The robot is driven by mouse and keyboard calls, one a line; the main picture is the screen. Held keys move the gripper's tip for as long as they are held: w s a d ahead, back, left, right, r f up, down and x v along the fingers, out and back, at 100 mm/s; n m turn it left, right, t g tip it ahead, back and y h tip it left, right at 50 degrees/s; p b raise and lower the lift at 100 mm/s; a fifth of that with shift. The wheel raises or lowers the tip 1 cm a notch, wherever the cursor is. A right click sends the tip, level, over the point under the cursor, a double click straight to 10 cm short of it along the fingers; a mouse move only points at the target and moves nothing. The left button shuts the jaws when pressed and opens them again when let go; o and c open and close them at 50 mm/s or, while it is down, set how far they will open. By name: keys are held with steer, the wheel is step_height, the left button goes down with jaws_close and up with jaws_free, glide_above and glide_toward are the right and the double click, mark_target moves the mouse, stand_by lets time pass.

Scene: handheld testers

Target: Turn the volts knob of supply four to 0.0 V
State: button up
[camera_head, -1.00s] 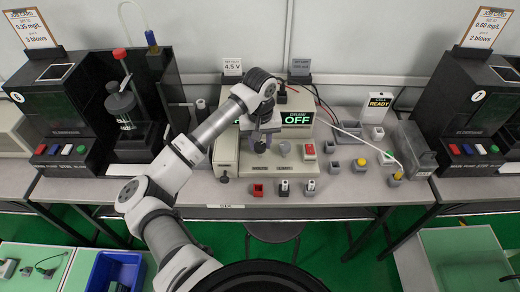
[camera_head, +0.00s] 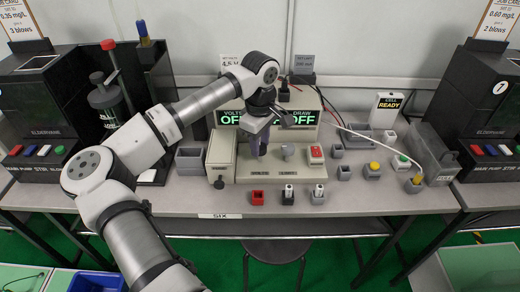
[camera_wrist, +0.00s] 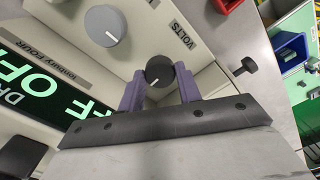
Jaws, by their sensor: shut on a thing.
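The supply (camera_head: 340,176) is a beige bench unit with a black display (camera_head: 300,115) showing green OFF readings; the volts side is partly covered by my arm. In the wrist view its label reads FOUR. In the head view my gripper (camera_head: 259,145) points down at the panel and hides the knob.
A larger grey knob (camera_wrist: 103,24) is close beside the gripped one. A red button block (camera_head: 316,154) is to the right on the panel. Red (camera_head: 258,197) and grey holders stand along the front. A black thumbscrew (camera_wrist: 246,66) sticks out near the unit's side.

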steer(key=n+b, duration=0.2)
steer(key=n, duration=0.2)
steer(key=shift+f+n+b, duration=0.1)
steer(key=shift+n+b, duration=0.2)
steer(key=shift+b, duration=0.05)
steer(key=n+b, duration=0.2)
steer(key=n, duration=0.2)
steer(key=shift+n, duration=0.3)
steer(key=n+b, duration=0.1)
steer(key=n, duration=0.3)
steer(key=shift+n+b, duration=0.3)
steer(key=n+b, duration=0.1)
steer(key=n, duration=0.3)
steer(key=n+b, duration=0.1)
steer(key=n, duration=0.4)
steer(key=n+b, duration=0.1)
steer(key=n, duration=0.3)
steer(key=shift+n+b, duration=0.3)
steer(key=shift+b, duration=0.05)
steer(key=n+b, duration=0.1)
steer(key=n, duration=0.3)
steer(key=shift+n, duration=2.1)
